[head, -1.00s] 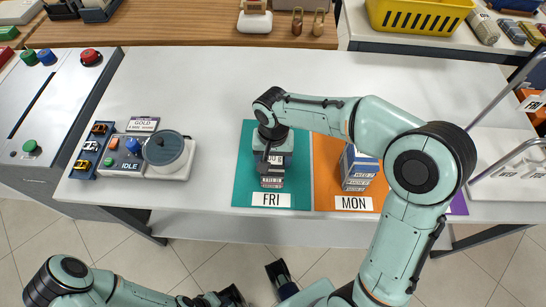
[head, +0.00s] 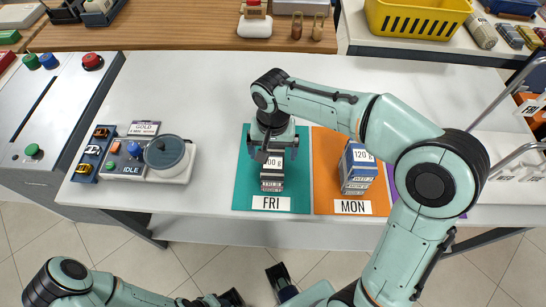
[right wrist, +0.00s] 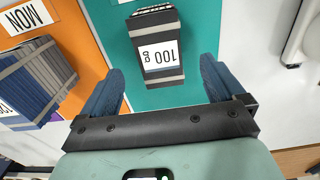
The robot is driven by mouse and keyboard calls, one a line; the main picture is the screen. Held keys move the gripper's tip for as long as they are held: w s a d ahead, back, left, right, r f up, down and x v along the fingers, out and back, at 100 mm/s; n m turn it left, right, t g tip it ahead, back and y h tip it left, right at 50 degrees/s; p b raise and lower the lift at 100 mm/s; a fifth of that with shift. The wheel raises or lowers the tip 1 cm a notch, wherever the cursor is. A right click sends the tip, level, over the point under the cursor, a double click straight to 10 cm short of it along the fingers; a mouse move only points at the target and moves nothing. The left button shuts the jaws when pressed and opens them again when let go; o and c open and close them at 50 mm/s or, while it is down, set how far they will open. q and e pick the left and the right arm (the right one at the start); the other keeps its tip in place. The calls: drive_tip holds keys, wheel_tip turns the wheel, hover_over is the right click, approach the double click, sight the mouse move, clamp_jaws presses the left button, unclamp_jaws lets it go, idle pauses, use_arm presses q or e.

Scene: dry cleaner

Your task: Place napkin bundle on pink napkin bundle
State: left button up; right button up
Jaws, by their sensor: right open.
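A dark grey banded napkin bundle with a "100 g" label (head: 272,180) stands on the teal FRI mat (head: 244,190). It also shows in the right wrist view (right wrist: 157,52), ahead of my right gripper (right wrist: 160,88). That gripper (head: 270,152) is open and empty, above the far end of the bundle, and hides part of it in the head view. A blue banded bundle with a "120 g" label (head: 358,168) stands on the orange MON mat (head: 325,180). I see no pink bundle. My left gripper (head: 232,297) is at the bottom edge, its jaws unclear.
A purple mat (head: 398,180) lies right of the orange one, mostly hidden by my right arm. A scale (head: 160,160) with a round pan stands on the left. The white table between scale and teal mat is clear. A yellow basket (head: 415,17) stands at the back right.

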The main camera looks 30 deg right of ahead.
sight(273, 162)
wheel_tip(273, 162, up, 6)
drive_tip(key=shift+f+p, duration=0.1)
drive_tip(key=shift+p, duration=0.3)
